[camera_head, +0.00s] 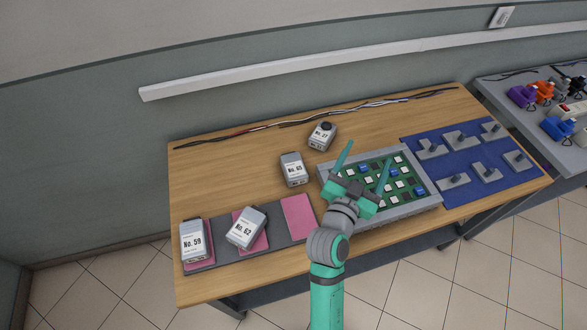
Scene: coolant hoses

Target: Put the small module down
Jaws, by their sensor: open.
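My gripper (367,153) is open, its two green fingers spread above the circuit board tray, with nothing seen between them. Several grey-and-white modules are on the wooden table. Module No. 59 (193,241) sits at the left end of the dark strip with pink pads. Module No. 62 (246,228) sits turned at an angle over the middle pad. Module No. 65 (293,169) and module No. 27 (321,136), which has a black round part on top, stand on bare wood left of my gripper. I cannot tell which one is the small module.
The right pink pad (299,213) of the dark strip (276,238) is empty. The grey tray (425,204) holds a green board with blue and white parts, partly hidden by my arm. A blue mat (468,182) with grey brackets lies right. Cables (300,121) run along the back.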

